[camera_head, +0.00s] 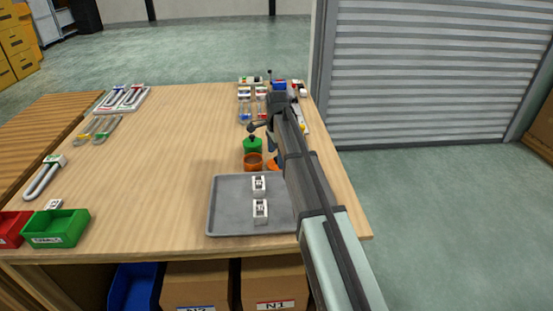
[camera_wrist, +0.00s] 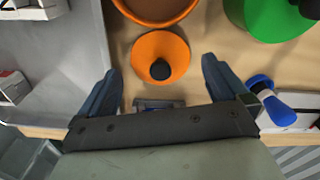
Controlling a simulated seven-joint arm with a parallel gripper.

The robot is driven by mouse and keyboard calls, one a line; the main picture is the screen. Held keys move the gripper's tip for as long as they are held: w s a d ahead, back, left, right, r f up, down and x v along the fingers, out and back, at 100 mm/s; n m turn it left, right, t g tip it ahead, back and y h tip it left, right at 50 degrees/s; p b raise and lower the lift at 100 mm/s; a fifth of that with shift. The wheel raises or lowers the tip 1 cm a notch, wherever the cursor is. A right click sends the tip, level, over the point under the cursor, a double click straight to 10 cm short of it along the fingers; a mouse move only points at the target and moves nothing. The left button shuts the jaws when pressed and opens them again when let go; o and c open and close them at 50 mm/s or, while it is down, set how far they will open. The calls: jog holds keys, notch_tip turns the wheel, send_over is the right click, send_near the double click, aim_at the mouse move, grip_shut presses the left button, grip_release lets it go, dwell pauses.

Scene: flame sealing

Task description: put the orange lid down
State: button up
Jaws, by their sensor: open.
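The orange lid (camera_wrist: 160,50), a disc with a dark round knob, lies on the wooden table in the wrist view, beside the open orange pot (camera_wrist: 150,8). In the head view, the lid (camera_head: 272,165) is partly hidden by my arm, just right of the orange pot (camera_head: 253,162). My gripper (camera_wrist: 162,68) is open, with one blue-grey finger on each side of the lid's near part. No contact between fingers and lid shows. In the head view, my gripper (camera_head: 272,143) is mostly hidden by my arm.
A green pot (camera_head: 253,146) with a dark knob stands behind the orange pot. A grey tray (camera_head: 225,207) with two small white blocks is in front. A blue-topped item (camera_wrist: 262,88) is right of my gripper. The table's middle left is clear.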

aim_at(276, 158)
notch_tip(276, 158, up, 10)
jog(key=shift+f, duration=0.15)
dwell(0.4)
